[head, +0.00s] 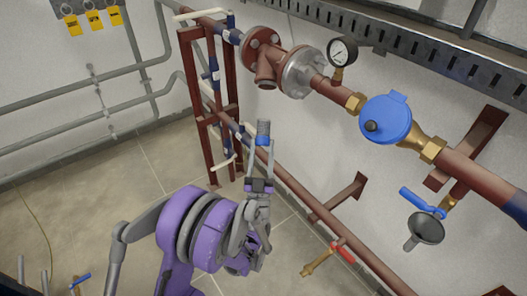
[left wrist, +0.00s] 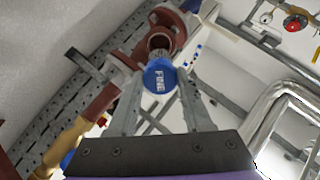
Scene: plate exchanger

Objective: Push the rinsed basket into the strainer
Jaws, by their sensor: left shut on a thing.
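The basket (head: 263,128) is a small grey mesh cylinder with a blue end cap. My left gripper (head: 262,147) is shut on it near the cap and holds it upright in the air, mesh end up. In the left wrist view the basket's blue cap (left wrist: 160,76) faces the camera, marked "FINE", between the two fingers (left wrist: 160,95). The strainer (head: 267,72) is a red-brown flanged body in the wall pipe, its branch pointing down. In the head view the basket is below the branch and apart from it. The branch (left wrist: 158,38) shows just beyond the basket in the wrist view. My right gripper is out of view.
A pressure gauge (head: 342,52) and a blue-capped meter (head: 385,118) sit on the pipe right of the strainer. A red-brown pipe frame (head: 186,105) stands left of the basket. A lower pipe carries a red-handled valve (head: 342,252). A funnel (head: 427,228) hangs at right.

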